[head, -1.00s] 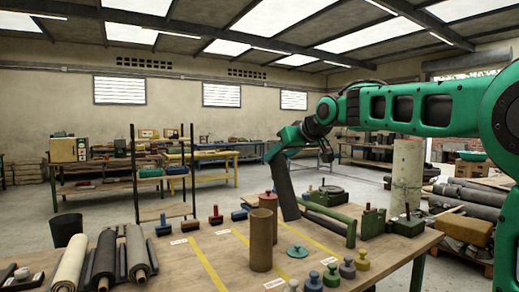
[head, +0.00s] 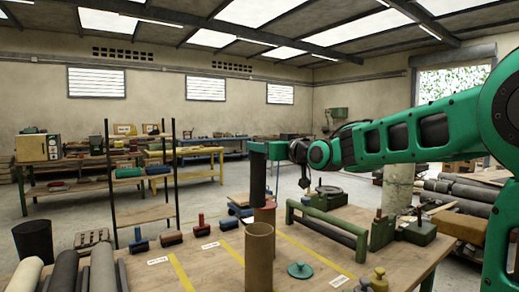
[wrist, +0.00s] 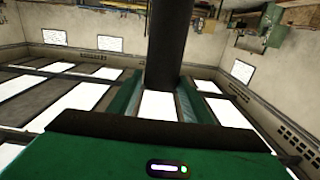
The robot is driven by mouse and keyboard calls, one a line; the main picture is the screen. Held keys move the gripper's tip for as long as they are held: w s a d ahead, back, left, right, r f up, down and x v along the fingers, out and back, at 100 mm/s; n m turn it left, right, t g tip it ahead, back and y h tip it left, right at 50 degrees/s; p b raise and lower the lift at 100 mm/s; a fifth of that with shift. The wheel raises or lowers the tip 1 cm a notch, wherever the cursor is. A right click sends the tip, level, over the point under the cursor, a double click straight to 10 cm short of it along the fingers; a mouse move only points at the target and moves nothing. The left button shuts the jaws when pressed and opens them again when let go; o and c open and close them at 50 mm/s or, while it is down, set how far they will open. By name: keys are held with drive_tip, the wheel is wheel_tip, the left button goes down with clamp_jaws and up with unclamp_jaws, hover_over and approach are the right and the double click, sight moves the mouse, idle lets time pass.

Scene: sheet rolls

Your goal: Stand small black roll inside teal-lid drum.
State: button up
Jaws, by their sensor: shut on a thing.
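My gripper (head: 266,148) is shut on the small black roll (head: 257,182), near its top end. The roll hangs upright. It also shows in the wrist view (wrist: 168,42), between the two fingers. The open brown drum (head: 259,246) stands upright on the table, and the roll's lower end appears above its rim in the picture. How far apart they are in depth I cannot tell. The teal lid (head: 300,270) lies on the table to the right of the open drum. The drum's inside is mostly hidden.
A red-lidded drum (head: 265,207) stands just behind the open drum. A green frame (head: 325,227) stands to the right, with green blocks (head: 383,230) beyond it. Thick rolls (head: 103,268) lie at front left.

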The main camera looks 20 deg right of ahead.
drive_tip(key=shift+f, duration=10.6)
drive_tip(key=o, duration=1.5)
drive_tip(key=shift+f, duration=0.15)
drive_tip(key=v, duration=1)
drive_tip(key=shift+s+d, duration=0.15)
drive_tip(key=shift+s, duration=0.15)
